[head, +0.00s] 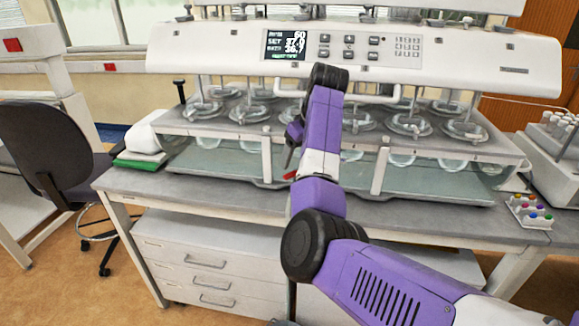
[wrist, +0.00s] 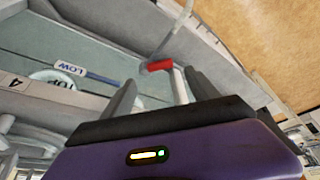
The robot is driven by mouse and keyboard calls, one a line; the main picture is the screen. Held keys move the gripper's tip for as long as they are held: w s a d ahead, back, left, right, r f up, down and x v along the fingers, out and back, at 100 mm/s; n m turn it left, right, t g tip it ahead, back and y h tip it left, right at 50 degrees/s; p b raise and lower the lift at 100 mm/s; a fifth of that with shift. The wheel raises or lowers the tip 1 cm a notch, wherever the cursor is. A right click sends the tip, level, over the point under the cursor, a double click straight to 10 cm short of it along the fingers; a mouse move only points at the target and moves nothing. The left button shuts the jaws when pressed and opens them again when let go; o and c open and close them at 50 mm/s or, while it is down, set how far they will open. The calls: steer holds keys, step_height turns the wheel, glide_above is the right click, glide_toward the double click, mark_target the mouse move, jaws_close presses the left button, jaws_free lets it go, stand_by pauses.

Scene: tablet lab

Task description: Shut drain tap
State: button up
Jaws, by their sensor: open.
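The drain tap's red handle (head: 290,174) shows low at the front of the dissolution bath, partly behind my arm. In the wrist view the red handle (wrist: 159,65) lies just beyond my fingertips, between their lines. A pale metal stem (wrist: 180,84) stands beside it, and a thin pale tube runs from it to the top of the picture. My gripper (head: 288,158) is in front of the bath, close above the handle. In the wrist view my gripper (wrist: 162,86) has its two grey fingers apart with nothing held. Whether a finger touches the tap, I cannot tell.
The water bath (head: 220,163) stands on the grey bench (head: 240,197), with several vessels under the control head (head: 400,45). Right are a vial tray (head: 530,212) and tube rack (head: 553,130). A chair (head: 45,140) stands left.

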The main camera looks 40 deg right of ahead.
mark_target(291, 173)
steer(key=shift+p+x, duration=0.3)
steer(key=shift+x, duration=2.8)
steer(key=c, duration=1.4)
